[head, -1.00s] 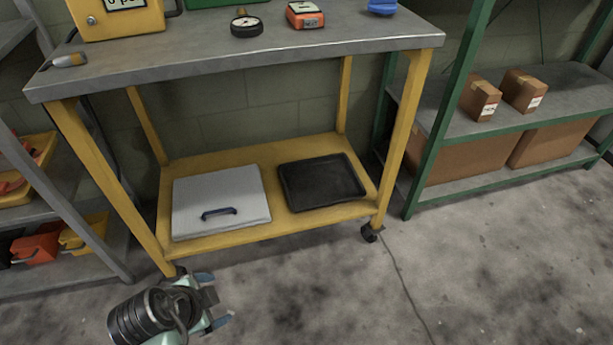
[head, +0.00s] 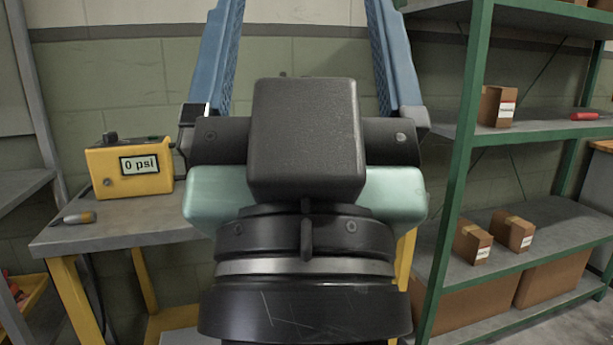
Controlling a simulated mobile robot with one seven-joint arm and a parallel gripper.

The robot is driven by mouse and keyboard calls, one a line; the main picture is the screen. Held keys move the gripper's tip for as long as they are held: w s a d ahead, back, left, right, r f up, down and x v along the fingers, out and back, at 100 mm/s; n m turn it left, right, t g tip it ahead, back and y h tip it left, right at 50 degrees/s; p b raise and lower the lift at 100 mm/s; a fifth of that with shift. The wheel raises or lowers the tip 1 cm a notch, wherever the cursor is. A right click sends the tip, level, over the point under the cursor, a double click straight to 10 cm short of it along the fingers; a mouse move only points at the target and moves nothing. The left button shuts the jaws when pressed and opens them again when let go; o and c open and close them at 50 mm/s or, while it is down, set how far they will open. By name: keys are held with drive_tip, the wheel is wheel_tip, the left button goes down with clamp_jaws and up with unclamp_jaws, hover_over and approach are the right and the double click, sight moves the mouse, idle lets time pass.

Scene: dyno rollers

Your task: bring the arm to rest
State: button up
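My gripper (head: 305,60) is raised close in front of the head camera and fills the middle of the view. Its two blue fingers point up and stand wide apart. Only the wall shows between them, so it is open and holds nothing that I can see. The fingertips run out of the top of the picture. The black wrist and pale green housing below hide most of the workbench.
A metal-topped workbench (head: 130,222) with yellow legs stands behind my gripper. A green-framed shelf (head: 570,215) with cardboard boxes (head: 472,242) stands at right.

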wheel_tip(320, 180, up, 38)
drive_tip(key=p, duration=3.8)
drive_tip(key=shift+s+r, duration=0.15)
